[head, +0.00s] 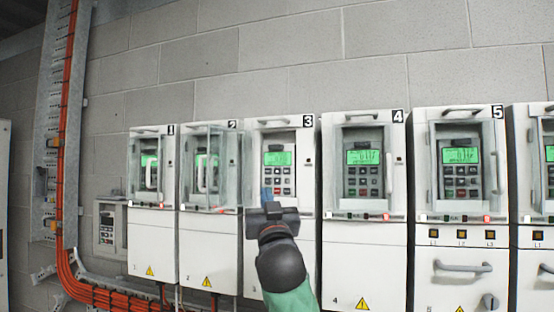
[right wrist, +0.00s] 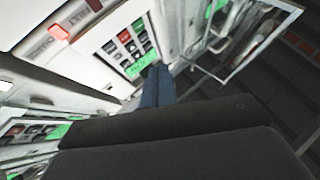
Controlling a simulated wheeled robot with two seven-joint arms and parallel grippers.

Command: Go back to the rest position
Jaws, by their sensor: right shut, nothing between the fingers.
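My right gripper (head: 267,196) is raised in front of drive 3 (head: 280,160), just below and left of its keypad. Its blue fingers are together with nothing between them. In the right wrist view the shut fingers (right wrist: 155,86) point toward a keypad (right wrist: 128,48) with a green screen; whether they touch it I cannot tell. Drive 3's screen is lit green. The lower front of drive 3 is partly hidden by my right arm. My left gripper is not in the head view.
Drive 1 (head: 153,205) and drive 2 (head: 209,225) stand at left; the clear cover of drive 2 (head: 217,165) stands out. Drive 4 (head: 364,260) and drive 5 (head: 462,240) stand at right. Orange cables (head: 64,130) run down a wall tray at left.

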